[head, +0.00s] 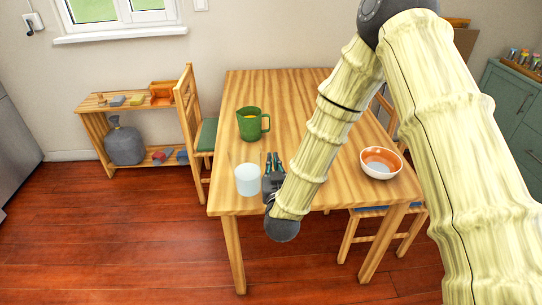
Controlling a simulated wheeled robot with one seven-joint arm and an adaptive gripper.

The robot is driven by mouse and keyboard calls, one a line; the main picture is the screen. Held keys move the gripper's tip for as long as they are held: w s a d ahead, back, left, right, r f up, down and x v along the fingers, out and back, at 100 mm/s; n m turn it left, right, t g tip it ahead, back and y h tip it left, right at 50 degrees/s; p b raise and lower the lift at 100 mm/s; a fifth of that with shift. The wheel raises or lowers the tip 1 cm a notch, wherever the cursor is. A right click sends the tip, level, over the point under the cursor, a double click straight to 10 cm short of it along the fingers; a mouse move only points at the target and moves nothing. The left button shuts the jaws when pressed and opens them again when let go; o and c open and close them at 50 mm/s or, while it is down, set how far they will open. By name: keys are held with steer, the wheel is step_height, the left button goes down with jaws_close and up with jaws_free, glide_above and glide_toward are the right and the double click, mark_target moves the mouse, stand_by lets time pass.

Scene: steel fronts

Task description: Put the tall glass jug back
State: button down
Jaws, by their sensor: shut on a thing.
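The tall glass jug (248,181) is clear, with a pale, whitish lower part. It stands upright at the near left edge of the wooden table in the head view; I cannot tell whether its base touches the top. My gripper (271,163) is right beside it on its right, with dark fingers shut on the jug's right side. The exact grip is hidden by the gripper and my arm.
A green jug (249,125) with something yellow inside stands behind on the table (293,90). An orange and white bowl (380,162) is at the right. Chairs (189,120) flank the table. A low shelf (121,105) with small items stands by the wall.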

steer(key=w+f+p, duration=0.2)
steer(key=w+f, duration=0.2)
steer(key=w, duration=0.5)
steer(key=shift+w+d+f, duration=0.15)
steer(key=shift+w+d, duration=0.15)
steer(key=shift+w, duration=0.05)
steer(key=shift+f, duration=0.15)
steer(key=c, duration=1.6)
jaws_free()
steer(key=shift+c, duration=0.2)
steer(key=s+b, duration=0.2)
steer(key=s, duration=1)
